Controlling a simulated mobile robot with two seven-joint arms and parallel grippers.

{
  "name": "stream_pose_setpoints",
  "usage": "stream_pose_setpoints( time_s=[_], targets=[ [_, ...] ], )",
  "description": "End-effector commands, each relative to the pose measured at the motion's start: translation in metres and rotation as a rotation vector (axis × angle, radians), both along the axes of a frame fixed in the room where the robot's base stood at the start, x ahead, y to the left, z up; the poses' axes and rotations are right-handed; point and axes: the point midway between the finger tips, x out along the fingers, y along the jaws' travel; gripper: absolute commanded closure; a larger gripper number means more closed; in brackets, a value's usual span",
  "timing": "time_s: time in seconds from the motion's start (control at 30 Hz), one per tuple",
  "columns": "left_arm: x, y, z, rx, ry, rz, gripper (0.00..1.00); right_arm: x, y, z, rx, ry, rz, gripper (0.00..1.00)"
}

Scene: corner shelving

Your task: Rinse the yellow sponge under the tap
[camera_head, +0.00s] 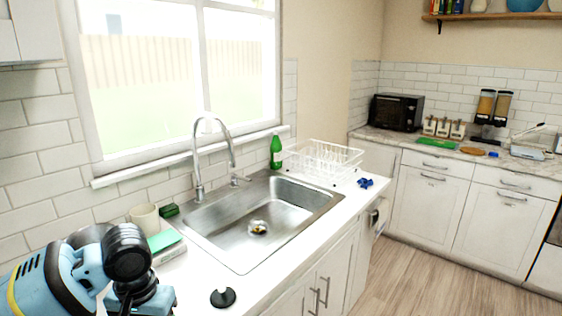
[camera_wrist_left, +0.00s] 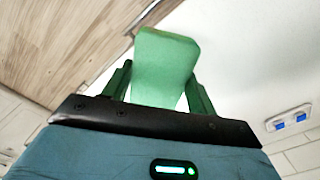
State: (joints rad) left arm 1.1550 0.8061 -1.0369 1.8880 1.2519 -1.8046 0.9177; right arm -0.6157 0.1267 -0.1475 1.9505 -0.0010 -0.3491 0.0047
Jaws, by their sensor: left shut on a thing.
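In the left wrist view my left gripper (camera_wrist_left: 160,80) is shut on a green block (camera_wrist_left: 166,52) with a sponge-like shape. It looks green, not yellow; I see no clearly yellow sponge. In the head view my left arm comes in at the lower left, and its fingertips cannot be made out. The tap (camera_head: 224,130) arches over the steel sink (camera_head: 205,240), right of and beyond my arm. No water stream shows. A shiny drain part (camera_head: 258,228) lies in the basin. My right gripper is not in view.
A cream mug (camera_head: 146,217), a dark green block (camera_head: 169,210) and a flat green item (camera_head: 165,239) stand left of the sink. A green bottle (camera_head: 276,152) and white dish rack (camera_head: 322,160) stand behind it. A black knobbed disc (camera_head: 223,297) lies on the front counter.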

Motion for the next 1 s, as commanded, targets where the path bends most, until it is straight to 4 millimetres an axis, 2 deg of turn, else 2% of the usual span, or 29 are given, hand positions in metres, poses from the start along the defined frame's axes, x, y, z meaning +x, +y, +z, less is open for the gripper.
stream_pose_setpoints(
  time_s=[0.1,0.3,1.0],
  targets=[
    [-0.023,-0.019,-0.002,-0.003,0.0,0.009,0.64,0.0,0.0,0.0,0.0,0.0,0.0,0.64],
    [-0.043,-0.033,-0.003,-0.007,0.002,0.027,0.64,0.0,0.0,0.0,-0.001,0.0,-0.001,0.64],
    [-0.044,-0.034,-0.003,-0.007,0.002,0.029,0.64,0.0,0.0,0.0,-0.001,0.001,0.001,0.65]
  ],
)
